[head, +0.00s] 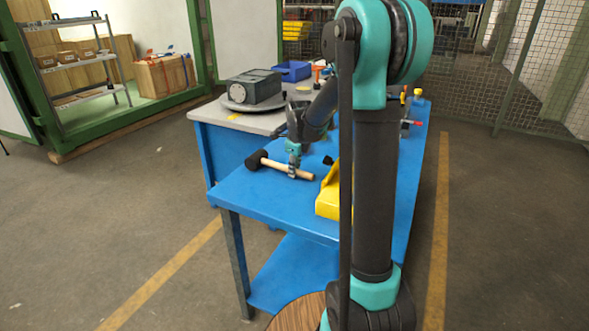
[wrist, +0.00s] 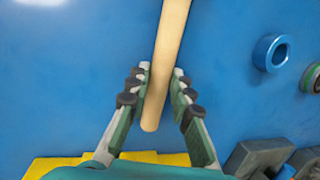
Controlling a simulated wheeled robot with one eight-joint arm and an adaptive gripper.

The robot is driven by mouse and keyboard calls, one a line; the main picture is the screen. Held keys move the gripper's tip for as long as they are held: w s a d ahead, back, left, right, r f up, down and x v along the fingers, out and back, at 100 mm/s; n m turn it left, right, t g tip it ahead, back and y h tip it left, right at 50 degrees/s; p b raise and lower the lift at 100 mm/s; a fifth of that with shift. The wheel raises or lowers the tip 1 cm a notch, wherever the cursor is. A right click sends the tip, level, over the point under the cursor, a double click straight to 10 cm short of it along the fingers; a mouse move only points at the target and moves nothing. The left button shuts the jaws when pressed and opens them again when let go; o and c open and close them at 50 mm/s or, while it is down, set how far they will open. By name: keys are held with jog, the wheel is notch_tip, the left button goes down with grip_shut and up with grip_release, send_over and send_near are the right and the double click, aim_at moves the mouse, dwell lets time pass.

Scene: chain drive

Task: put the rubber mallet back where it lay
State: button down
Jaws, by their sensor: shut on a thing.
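The rubber mallet has a black head (head: 257,160) and a pale wooden handle (head: 300,173). In the head view it is at the near left part of the blue table (head: 245,198), head to the left. My gripper (head: 292,172) is shut on the handle, right of the head. In the wrist view the handle (wrist: 168,45) runs up between the two fingers of my gripper (wrist: 156,92), its end showing below the fingertips. The mallet head is out of the wrist view. Whether the mallet touches the table top or is slightly above it, I cannot tell.
A yellow bin (head: 329,198) stands right of the handle, partly hidden by my arm. A blue ring (wrist: 271,53) and a green-edged round part (wrist: 312,78) lie to the right in the wrist view. A grey housing (head: 254,87) sits on the turntable behind.

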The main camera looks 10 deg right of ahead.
jog(key=c, duration=1.3)
grip_release()
jog(key=shift+c, duration=0.2)
jog(key=v, duration=1.2)
